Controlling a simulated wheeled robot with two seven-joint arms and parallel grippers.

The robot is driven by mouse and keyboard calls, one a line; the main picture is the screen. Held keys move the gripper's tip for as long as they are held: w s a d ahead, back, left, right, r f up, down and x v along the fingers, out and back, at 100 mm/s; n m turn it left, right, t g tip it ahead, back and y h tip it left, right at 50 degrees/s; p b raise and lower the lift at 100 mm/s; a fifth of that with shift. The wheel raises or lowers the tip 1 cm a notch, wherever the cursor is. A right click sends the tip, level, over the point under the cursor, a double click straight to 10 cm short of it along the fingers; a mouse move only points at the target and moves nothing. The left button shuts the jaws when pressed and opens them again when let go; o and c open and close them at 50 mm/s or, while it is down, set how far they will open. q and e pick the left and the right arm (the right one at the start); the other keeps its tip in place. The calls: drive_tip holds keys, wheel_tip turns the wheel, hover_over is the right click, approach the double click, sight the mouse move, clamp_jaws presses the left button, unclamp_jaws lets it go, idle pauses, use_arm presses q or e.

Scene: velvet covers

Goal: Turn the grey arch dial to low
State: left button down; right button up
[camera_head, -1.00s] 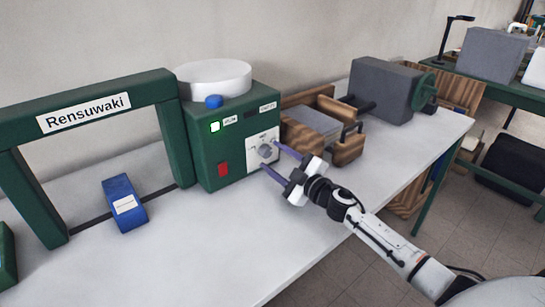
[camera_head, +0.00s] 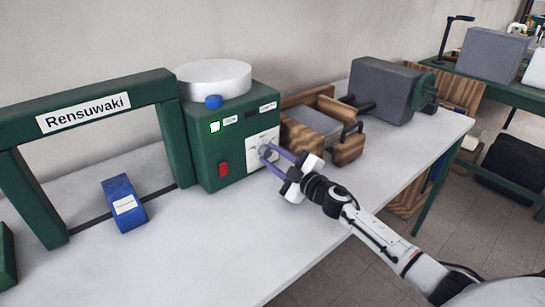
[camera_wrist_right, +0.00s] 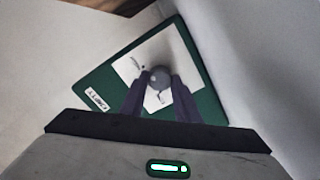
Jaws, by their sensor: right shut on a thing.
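The grey dial (camera_head: 265,151) sits on a white plate on the front of a green machine box (camera_head: 222,150). In the right wrist view the dial (camera_wrist_right: 159,78) is round and grey, between the tips of my purple fingers. My right gripper (camera_head: 269,156) is shut on the dial, reaching in from the right. The fingers partly hide the dial and its markings, and the marks on the plate are too small to read. My left gripper is not in view.
The green arch labelled Rensuwaki (camera_head: 86,108) stands left of the box, with a blue block (camera_head: 124,203) under it. A red switch (camera_head: 223,169) is left of the dial. A wooden holder (camera_head: 349,146) stands close on the right. The table front (camera_head: 220,250) is clear.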

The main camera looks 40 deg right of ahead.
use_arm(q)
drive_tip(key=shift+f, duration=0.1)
use_arm(e)
drive_tip(key=n, duration=0.3)
drive_tip(key=shift+b, duration=0.3)
drive_tip(key=n, duration=0.4)
drive_tip(key=shift+f+b, duration=0.1)
drive_tip(key=shift+b, duration=0.3)
drive_tip(key=n, duration=0.2)
drive_tip(key=shift+n+b, duration=0.3)
drive_tip(key=shift+n, duration=0.1)
drive_tip(key=n, duration=0.3)
drive_tip(key=shift+n+b, duration=0.3)
drive_tip(key=shift+b, duration=0.1)
drive_tip(key=n+b, duration=0.1)
drive_tip(key=n, duration=0.4)
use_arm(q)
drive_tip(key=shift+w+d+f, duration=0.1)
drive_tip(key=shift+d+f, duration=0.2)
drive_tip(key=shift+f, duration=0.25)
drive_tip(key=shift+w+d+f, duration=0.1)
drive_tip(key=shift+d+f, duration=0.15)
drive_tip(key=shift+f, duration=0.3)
use_arm(e)
drive_tip(key=n, duration=0.5)
